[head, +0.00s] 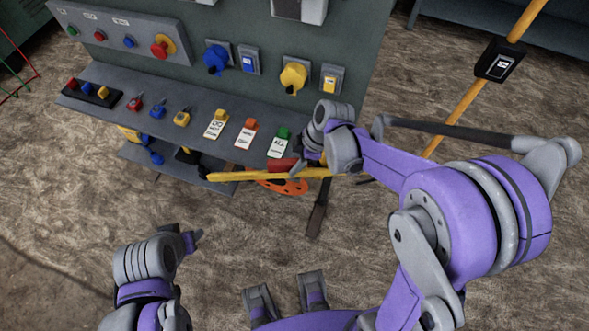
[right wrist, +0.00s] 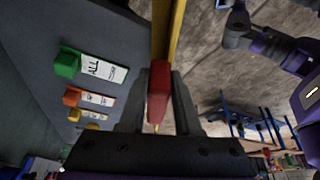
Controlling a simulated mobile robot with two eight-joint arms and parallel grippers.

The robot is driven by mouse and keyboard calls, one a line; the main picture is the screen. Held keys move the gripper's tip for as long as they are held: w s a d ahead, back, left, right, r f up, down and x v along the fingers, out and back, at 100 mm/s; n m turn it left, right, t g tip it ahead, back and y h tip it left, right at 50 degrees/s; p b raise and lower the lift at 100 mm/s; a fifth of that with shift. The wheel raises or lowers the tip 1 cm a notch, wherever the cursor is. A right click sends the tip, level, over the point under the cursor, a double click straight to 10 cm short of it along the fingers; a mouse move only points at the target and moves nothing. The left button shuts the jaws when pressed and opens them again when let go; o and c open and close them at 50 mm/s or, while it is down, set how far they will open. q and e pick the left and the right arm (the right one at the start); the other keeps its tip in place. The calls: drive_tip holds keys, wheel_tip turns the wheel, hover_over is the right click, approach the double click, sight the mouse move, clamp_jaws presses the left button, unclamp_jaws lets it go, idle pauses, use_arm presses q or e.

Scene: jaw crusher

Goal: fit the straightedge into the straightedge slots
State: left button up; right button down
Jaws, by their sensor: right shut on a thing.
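The straightedge (head: 240,176) is a long yellow bar with a red grip (head: 283,165). It lies roughly level across the head view, in front of the grey console's lower edge. My right gripper (head: 300,164) is shut on the red grip. In the right wrist view the red grip (right wrist: 159,88) sits between the two fingers, with the yellow bar (right wrist: 168,35) running up out of the picture. I cannot make out the straightedge slots in either view. My left gripper (head: 198,237) hangs low at the left, away from the straightedge; its fingers are too small to judge.
The grey console (head: 150,90) carries switches, padlocks and tags near my right gripper. A lower shelf (head: 165,163) under it holds dark and coloured items. An orange disc (head: 292,188) and a dark-bladed tool (head: 317,212) are below the bar. A yellow post (head: 470,88) stands right.

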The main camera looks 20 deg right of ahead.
wheel_tip(320, 180, up, 10)
drive_tip(key=shift+f+p, duration=0.1)
drive_tip(key=shift+p, duration=0.5)
drive_tip(key=shift+s, duration=0.15)
